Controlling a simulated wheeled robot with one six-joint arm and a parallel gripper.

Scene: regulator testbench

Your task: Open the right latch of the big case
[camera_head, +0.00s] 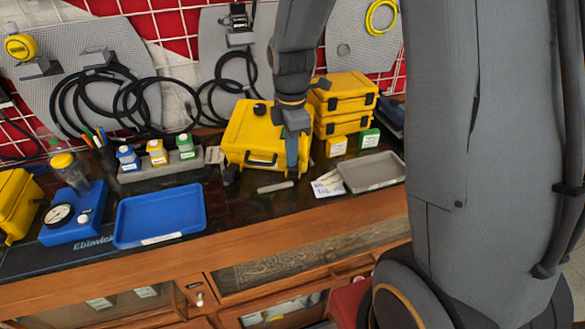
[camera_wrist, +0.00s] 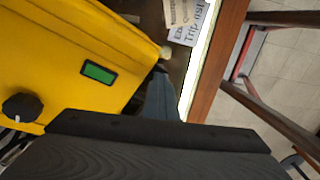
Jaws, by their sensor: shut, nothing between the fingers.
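The big yellow case (camera_head: 245,130) stands on the bench, with a black knob on its top and a dark handle (camera_head: 262,160) on its front. My gripper (camera_head: 292,172) is shut and empty, pointing down at the right part of the case's front. It hides the area where the right latch would be, so I cannot tell the latch's state. In the wrist view the case (camera_wrist: 60,60) fills the left, with a green-and-black panel and a dark knob (camera_wrist: 22,107). My gripper's tip (camera_wrist: 160,92) is beside the case edge; contact is unclear.
Two smaller yellow cases (camera_head: 345,93) are stacked right of the big case. A grey tray (camera_head: 372,171) and a white label card (camera_head: 326,185) lie to the right, a blue tray (camera_head: 160,215) to the left. Dark bench top shows before the case.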

